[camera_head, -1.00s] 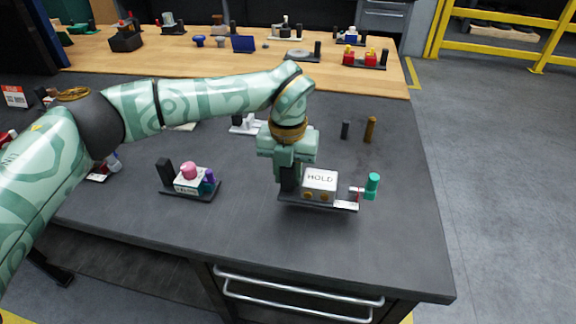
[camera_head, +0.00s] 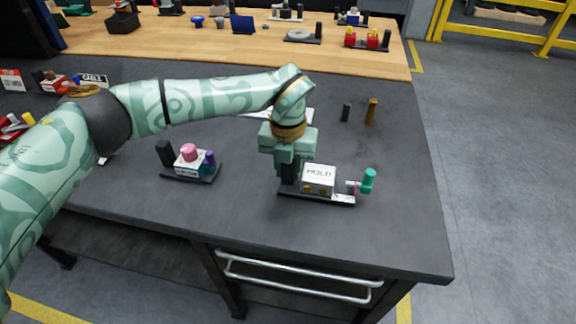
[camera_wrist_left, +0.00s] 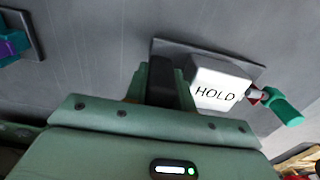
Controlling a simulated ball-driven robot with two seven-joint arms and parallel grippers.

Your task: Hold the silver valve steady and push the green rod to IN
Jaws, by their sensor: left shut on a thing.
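The silver valve (camera_head: 318,178) is a pale box with HOLD on top and brass-coloured round parts on its front. It sits on a dark base plate with a black upright post (camera_head: 289,172) at its left end. The green rod (camera_head: 369,181) stands out at the right end, apart from the box, with a red mark beside it. My left gripper (camera_head: 290,177) points down and is shut on the black post. The left wrist view shows the post (camera_wrist_left: 168,88) between the fingers, beside the HOLD box (camera_wrist_left: 218,88) and the green rod (camera_wrist_left: 283,106). My right gripper is not in view.
A device with pink and purple knobs (camera_head: 190,163) stands left of the valve. A black peg (camera_head: 346,112) and a brown peg (camera_head: 371,111) stand behind it. The dark table top (camera_head: 405,215) is clear to the right of the green rod, up to its edge.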

